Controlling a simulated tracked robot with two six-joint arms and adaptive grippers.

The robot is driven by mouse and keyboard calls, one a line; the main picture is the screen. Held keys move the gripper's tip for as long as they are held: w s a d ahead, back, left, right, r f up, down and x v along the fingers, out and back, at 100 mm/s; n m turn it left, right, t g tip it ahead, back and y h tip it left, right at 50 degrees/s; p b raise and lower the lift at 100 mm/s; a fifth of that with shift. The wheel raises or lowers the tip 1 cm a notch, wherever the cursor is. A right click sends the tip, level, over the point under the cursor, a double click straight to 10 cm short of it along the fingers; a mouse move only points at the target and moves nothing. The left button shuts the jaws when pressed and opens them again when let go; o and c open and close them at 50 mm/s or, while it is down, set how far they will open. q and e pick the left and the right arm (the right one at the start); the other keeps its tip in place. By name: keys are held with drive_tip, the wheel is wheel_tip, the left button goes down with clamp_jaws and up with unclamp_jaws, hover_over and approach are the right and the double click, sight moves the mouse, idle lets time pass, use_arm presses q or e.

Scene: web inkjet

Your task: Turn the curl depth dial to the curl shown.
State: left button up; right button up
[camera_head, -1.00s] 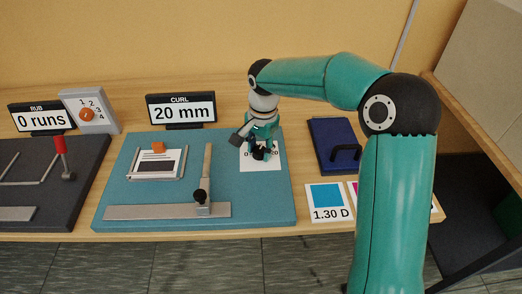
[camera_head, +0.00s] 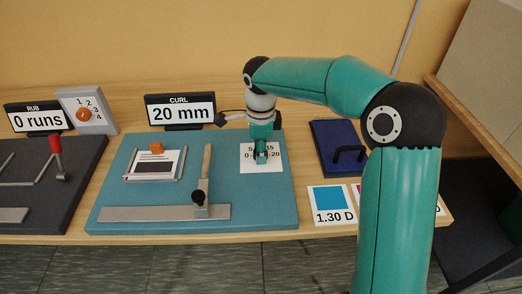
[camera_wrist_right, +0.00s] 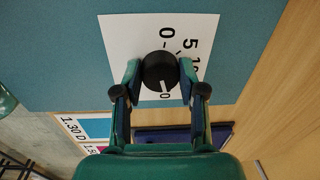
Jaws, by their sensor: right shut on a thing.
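The curl depth dial (camera_wrist_right: 159,68) is a round black knob with a white pointer line, on a white scale card (camera_head: 262,168); the card also shows in the right wrist view (camera_wrist_right: 125,35). The pointer faces the lower edge of that view, toward a partly hidden label ending in 0. Labels 0 and 5 are readable. The CURL sign (camera_head: 181,112) reads 20 mm. My right gripper (camera_head: 261,157) points down, its fingers shut on the knob from both sides in the right wrist view (camera_wrist_right: 160,82). In the head view it hides most of the knob. My left gripper is out of view.
The card lies on a blue board (camera_head: 245,205) with a lever (camera_head: 203,185) and a sheet holder (camera_head: 155,165). A dark blue pad with a black handle (camera_head: 348,154) and a 1.30 D card (camera_head: 331,204) lie to the right. The RUB sign (camera_head: 39,117) stands left.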

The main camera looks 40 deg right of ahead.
drive_tip(key=shift+s+d+m, duration=0.15)
drive_tip(key=shift+d+m, duration=0.05)
drive_tip(key=shift+m, duration=0.3)
drive_tip(key=o, duration=1.1)
drive_tip(key=shift+s, duration=0.1)
drive_tip(key=shift+o, duration=0.2)
drive_tip(key=shift+a, duration=0.1)
drive_tip(key=shift+r, duration=0.6)
wheel_tip(320, 180, up, 11)
drive_tip(key=shift+s+a+f, duration=0.15)
drive_tip(key=shift+s+a, duration=0.05)
drive_tip(key=shift+s+f, duration=0.1)
